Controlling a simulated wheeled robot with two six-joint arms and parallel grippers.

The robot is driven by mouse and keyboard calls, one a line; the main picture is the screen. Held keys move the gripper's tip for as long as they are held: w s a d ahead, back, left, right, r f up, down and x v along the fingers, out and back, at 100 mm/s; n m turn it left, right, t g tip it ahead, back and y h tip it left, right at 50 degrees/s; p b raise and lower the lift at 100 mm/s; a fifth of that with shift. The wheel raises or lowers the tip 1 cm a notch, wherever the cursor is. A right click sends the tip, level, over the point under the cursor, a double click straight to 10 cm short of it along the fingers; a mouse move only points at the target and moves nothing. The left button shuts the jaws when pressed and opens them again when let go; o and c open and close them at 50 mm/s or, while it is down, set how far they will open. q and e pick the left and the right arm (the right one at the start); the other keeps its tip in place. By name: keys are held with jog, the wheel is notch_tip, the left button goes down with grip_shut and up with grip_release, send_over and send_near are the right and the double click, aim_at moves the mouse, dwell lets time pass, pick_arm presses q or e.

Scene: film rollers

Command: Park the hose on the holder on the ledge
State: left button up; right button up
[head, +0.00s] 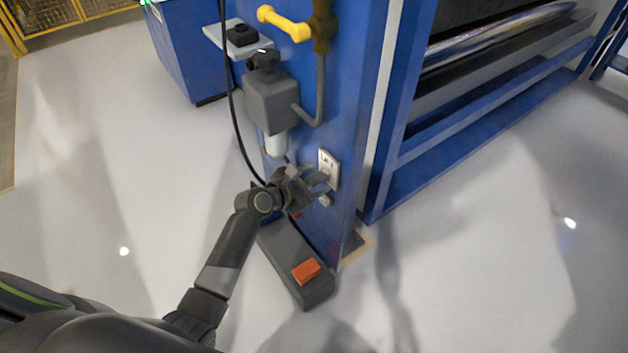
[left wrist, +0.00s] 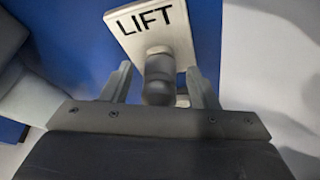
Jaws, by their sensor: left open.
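A thin black hose (head: 234,118) hangs in the head view from the top edge, past the grey ledge (head: 212,34), down behind my left wrist. Its lower end is hidden. A black block (head: 241,36), perhaps the holder, sits on the ledge on the blue post. My left gripper (head: 322,186) is low at the post, in front of a pale plate (head: 330,165). In the left wrist view the plate reads LIFT (left wrist: 146,20). The open left fingers (left wrist: 160,88) stand either side of a rounded grey knob (left wrist: 158,78) on it; contact is unclear. My right gripper is not in view.
A grey filter unit (head: 272,100) and a yellow handle (head: 284,22) project from the blue post (head: 345,110) above my left gripper. A dark foot box with an orange pedal (head: 306,270) lies on the floor below. Open floor spreads left and right.

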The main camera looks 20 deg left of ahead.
pick_arm(q)
jog(key=c, duration=1)
jog(key=shift+c, duration=0.5)
jog(key=shift+s+a, duration=0.1)
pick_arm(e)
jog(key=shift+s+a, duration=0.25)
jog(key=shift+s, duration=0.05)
pick_arm(q)
jog(key=shift+a, duration=0.1)
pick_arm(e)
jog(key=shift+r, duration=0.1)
pick_arm(q)
jog(key=shift+s+a+p, duration=0.4)
jog(key=shift+s+p, duration=0.05)
jog(key=shift+s, duration=0.2)
jog(key=shift+s+a+p, duration=0.5)
jog(key=shift+s+a, duration=0.35)
jog(key=shift+s, duration=0.2)
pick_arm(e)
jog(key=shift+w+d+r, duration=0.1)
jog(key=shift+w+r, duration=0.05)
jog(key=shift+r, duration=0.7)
pick_arm(q)
jog(key=shift+s+a, duration=0.15)
jog(key=shift+s, duration=0.05)
